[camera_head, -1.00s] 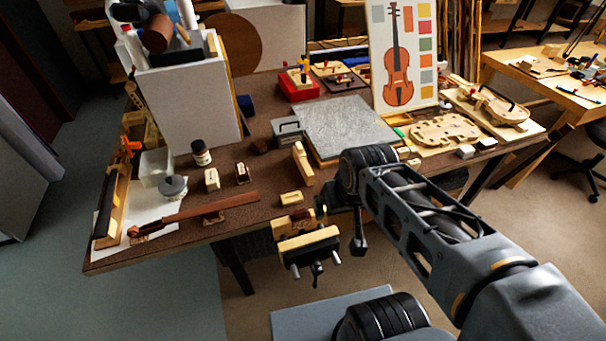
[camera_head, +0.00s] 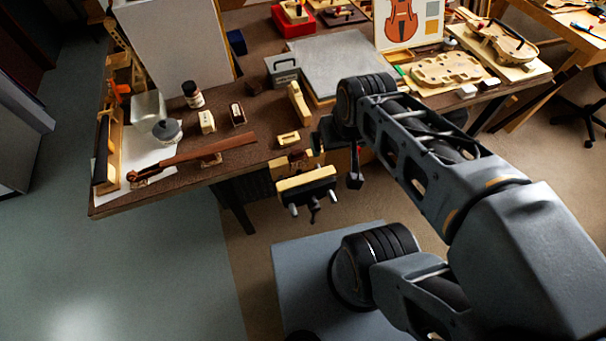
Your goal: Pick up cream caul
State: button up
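Several small cream or pale wood blocks lie on the brown bench top, and I cannot tell for sure which is the cream caul. One low cream block (camera_head: 288,139) lies near the front edge, just left of my gripper. A cream block with a dark mark (camera_head: 206,122) stands farther left, beside a dark-and-cream block (camera_head: 237,114). A longer pale wood piece (camera_head: 299,103) lies behind the low block. My gripper (camera_head: 338,150) is dark and sits by the bench's front edge, partly hidden by my wrist. Its fingers are not clear, and I see nothing held.
A vise with pale jaws (camera_head: 307,184) sticks out from the bench front below my gripper. A violin neck (camera_head: 205,153), a dark bottle (camera_head: 193,95) and a grey-lidded jar (camera_head: 167,131) are at left. A grey slab (camera_head: 337,62) and violin plate (camera_head: 447,70) lie behind.

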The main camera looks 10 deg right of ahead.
aim_at(294, 86)
jog(key=z, duration=1.35)
jog(key=i, duration=1.1)
jog(key=u, duration=2.55)
